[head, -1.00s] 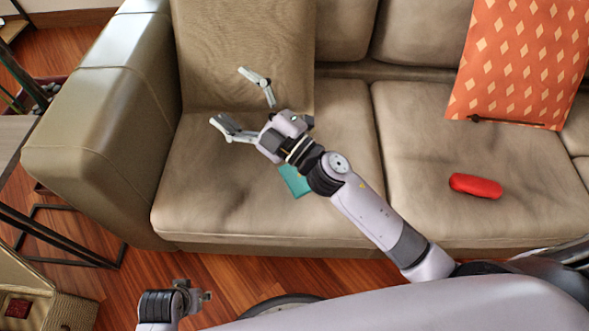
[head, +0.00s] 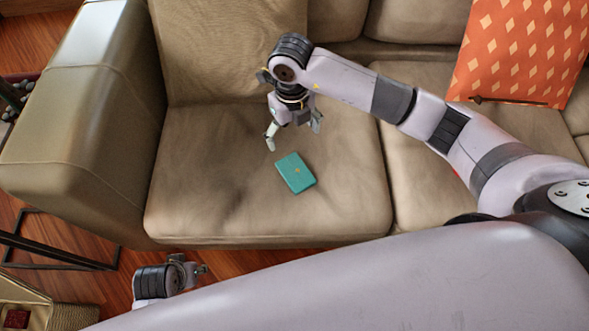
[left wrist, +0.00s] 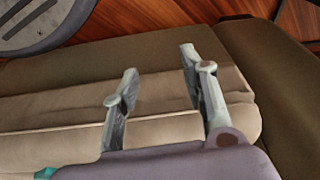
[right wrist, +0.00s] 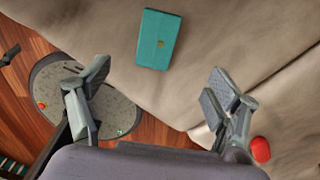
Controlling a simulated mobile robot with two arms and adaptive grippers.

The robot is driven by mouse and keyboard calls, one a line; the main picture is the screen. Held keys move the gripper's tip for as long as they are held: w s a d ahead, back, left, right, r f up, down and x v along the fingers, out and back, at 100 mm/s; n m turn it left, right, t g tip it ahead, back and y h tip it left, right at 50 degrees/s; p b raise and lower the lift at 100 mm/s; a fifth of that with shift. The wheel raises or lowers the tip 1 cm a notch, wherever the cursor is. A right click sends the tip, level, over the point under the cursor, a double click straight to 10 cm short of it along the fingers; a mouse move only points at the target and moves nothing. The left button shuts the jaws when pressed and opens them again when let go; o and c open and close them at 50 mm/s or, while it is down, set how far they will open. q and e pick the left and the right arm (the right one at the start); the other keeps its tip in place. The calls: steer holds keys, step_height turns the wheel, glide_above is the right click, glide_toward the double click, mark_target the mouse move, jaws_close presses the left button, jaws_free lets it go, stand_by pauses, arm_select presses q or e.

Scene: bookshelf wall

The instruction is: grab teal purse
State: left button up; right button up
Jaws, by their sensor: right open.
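The teal purse (head: 295,173) lies flat on the left seat cushion of the sofa. In the right wrist view the teal purse (right wrist: 158,40) is at the top, beyond the fingertips and between their lines. My right gripper (head: 293,134) is open and empty, just behind the purse in the head view and apart from it. Its spread fingers also show in the right wrist view (right wrist: 155,82). My left gripper (head: 195,275) is low at the left in the head view, away from the purse. In the left wrist view its fingers (left wrist: 157,62) are apart with nothing between them.
The sofa armrest (head: 75,120) rises left of the seat. An orange patterned pillow (head: 520,50) leans at the right. A red object (right wrist: 261,150) shows beside a right finger in the right wrist view; my arm mostly hides it in the head view. The seat around the purse is clear.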

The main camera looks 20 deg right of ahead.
steer(key=b, duration=0.2)
glide_above(292, 167)
step_height(292, 167, down, 10)
steer(key=shift+s+f, duration=0.1)
steer(key=shift+s, duration=0.05)
steer(key=shift+f+b, duration=0.65)
steer(key=shift+f, duration=2.2)
arm_select(q)
steer(key=w+v, duration=0.1)
steer(key=v, duration=1)
steer(key=shift+r+t, duration=0.25)
steer(key=shift+t, duration=0.15)
steer(key=shift+w+a, duration=0.1)
arm_select(e)
steer(key=shift+c, duration=0.5)
steer(key=c, duration=1.2)
